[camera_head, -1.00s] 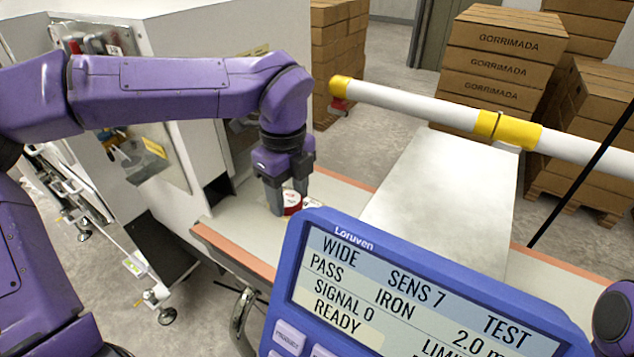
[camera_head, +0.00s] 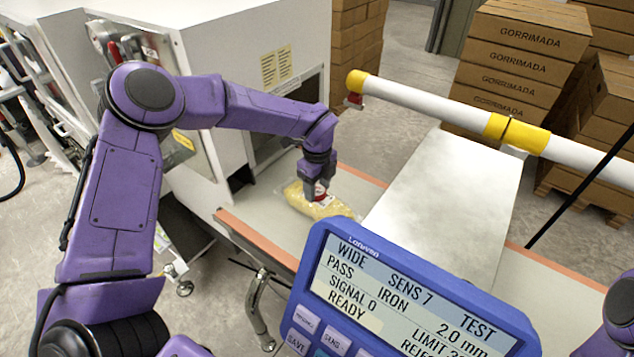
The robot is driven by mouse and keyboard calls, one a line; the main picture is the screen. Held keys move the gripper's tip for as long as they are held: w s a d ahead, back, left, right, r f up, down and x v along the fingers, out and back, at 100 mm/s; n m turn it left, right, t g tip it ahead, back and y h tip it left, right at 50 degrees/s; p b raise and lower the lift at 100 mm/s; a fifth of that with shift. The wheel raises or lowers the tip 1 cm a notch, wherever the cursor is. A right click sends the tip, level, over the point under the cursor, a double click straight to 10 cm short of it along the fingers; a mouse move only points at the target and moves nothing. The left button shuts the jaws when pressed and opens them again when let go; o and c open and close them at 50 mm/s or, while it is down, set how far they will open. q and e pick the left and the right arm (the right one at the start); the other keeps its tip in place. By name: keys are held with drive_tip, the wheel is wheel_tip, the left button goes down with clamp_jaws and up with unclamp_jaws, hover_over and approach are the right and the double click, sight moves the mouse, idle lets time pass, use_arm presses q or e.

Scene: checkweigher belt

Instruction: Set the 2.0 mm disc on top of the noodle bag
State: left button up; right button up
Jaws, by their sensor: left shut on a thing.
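The noodle bag (camera_head: 299,201), clear with yellow contents, lies on the belt below my left gripper. My left gripper (camera_head: 318,194) points down over the bag, shut on the disc (camera_head: 321,187), a small red and white piece showing between its fingers. The fingers hide part of the disc and part of the bag. I cannot tell whether the disc touches the bag. My right gripper is out of view.
A blue display panel (camera_head: 312,262) fills the lower middle, reading 2.0 mm and READY. A metal plate (camera_head: 440,205) covers the belt to the right. A white and yellow bar (camera_head: 440,110) crosses above it. The white machine housing (camera_head: 235,50) stands behind left.

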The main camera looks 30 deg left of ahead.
sight(317, 190)
use_arm(q)
drive_tip(key=shift+w+f, duration=0.15)
drive_tip(key=shift+f+b, duration=0.15)
drive_tip(key=shift+b, duration=0.15)
drive_tip(key=o, duration=0.9)
drive_tip(key=shift+c, duration=0.2)
drive_tip(key=shift+o, duration=0.8)
drive_tip(key=shift+r, duration=0.5)
wheel_tip(317, 190, up, 12)
drive_tip(key=b, duration=0.2)
drive_tip(key=shift+f, duration=0.2)
